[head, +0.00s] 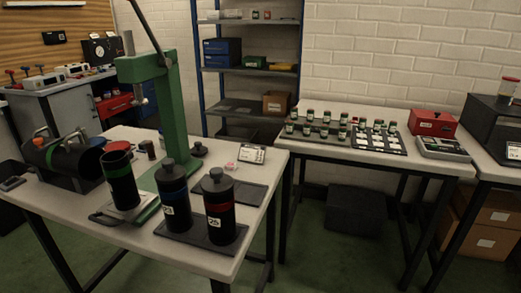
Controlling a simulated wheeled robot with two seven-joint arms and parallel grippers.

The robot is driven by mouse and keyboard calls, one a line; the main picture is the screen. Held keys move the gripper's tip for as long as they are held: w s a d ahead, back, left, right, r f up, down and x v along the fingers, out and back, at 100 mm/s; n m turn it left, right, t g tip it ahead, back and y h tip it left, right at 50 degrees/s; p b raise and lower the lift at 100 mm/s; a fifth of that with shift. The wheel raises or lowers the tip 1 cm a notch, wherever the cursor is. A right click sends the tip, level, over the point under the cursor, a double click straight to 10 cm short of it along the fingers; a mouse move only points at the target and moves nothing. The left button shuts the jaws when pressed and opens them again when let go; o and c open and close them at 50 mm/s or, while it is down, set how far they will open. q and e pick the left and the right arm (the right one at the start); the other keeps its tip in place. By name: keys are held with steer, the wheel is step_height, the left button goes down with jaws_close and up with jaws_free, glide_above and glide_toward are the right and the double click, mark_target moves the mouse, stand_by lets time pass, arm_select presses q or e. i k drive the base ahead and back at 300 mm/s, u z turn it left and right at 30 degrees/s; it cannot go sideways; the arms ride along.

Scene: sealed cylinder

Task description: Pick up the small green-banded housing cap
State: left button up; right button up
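Two more upright black cylinders have knobbed caps: one with a blue band (174,197) and one with a red band (219,207). Neither of my grippers is in view.
The green press (173,110) rises from the near table (185,256). A black horizontal cylinder (72,160) lies at the left. A dark mat (240,192) is bare. The back table holds several small jars (326,125), a red box (432,122) and a scale (442,147).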

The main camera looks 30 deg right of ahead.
mark_target(198, 151)
steer(key=z, duration=1.5)
steer(key=k, duration=0.7)
steer(key=u, duration=0.95)
steer(key=i, duration=1)
steer(key=k, duration=0.5)
steer(key=u, duration=1.8)
steer(key=i, duration=1.45)
